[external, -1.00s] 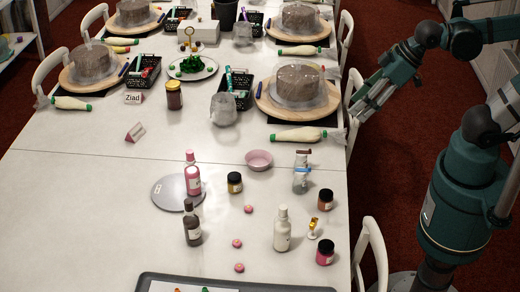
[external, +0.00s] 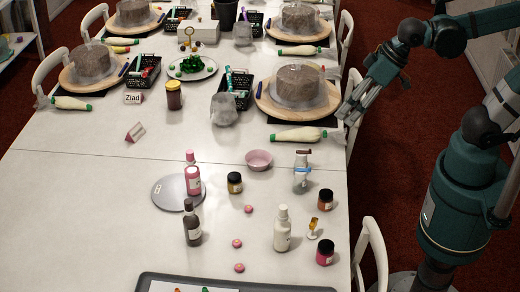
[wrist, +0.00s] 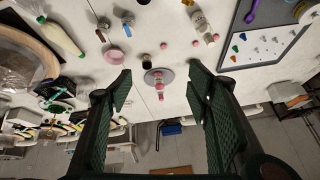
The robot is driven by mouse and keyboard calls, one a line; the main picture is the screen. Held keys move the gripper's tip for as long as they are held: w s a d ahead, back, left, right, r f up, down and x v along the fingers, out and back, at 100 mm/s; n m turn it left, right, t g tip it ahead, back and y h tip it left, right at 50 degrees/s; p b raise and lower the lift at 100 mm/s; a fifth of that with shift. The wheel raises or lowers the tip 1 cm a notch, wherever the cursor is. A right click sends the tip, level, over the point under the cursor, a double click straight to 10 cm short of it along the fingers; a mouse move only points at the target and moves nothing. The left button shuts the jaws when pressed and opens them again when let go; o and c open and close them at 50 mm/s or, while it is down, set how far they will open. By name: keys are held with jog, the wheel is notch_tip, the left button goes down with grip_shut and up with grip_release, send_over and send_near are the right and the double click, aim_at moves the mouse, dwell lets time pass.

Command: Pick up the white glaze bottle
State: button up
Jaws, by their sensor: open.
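The white glaze bottle (external: 282,232) stands upright on the near right part of the table, between the dark bottle (external: 192,224) and a pink-red jar (external: 325,252). In the wrist view the white bottle (wrist: 200,24) shows near the top, right of centre, beyond the fingers. My gripper (external: 348,114) is at the table's right edge, beside a piping bag and well away from the bottle. In the wrist view my gripper (wrist: 160,76) has its two green-padded fingers wide apart, with nothing held between them.
A pink bottle (external: 193,180) stands on a grey disc (external: 165,193). A grey tray (external: 150,278) lies in front. A chair (external: 372,250) stands at right.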

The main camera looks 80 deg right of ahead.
jog(key=w+a+f+m+g, duration=0.3)
jog(key=w+a+f+m, duration=0.45)
jog(key=w, duration=0.35)
jog(key=m+g+b, duration=0.1)
jog(key=m+g, duration=0.1)
jog(key=m, duration=0.2)
send_near(283, 208)
jog(key=s+d+f, duration=0.1)
jog(key=d+f, duration=0.1)
jog(key=d, duration=0.3)
jog(key=a+f+m, duration=0.1)
jog(key=f, duration=0.1)
jog(key=w+a+f, duration=0.1)
jog(key=a+f, duration=0.1)
jog(key=w+a+f+m+g, duration=0.1)
jog(key=f, duration=0.1)
jog(key=shift+a+f+m+b, duration=0.2)
jog(key=shift+f+m+b, duration=0.15)
jog(key=shift+f, duration=0.05)
jog(key=shift+a+f+m, duration=0.3)
jog(key=shift+a+f, duration=0.05)
jog(key=shift+f, duration=0.35)
jog(key=shift+f, duration=0.1)
jog(key=shift+f, duration=1.2)
jog(key=shift+f, duration=0.1)
jog(key=shift+d+f+b, duration=0.15)
jog(key=shift+f+b, duration=0.4)
jog(key=shift+f, duration=1.95)
jog(key=shift+c, duration=0.2)
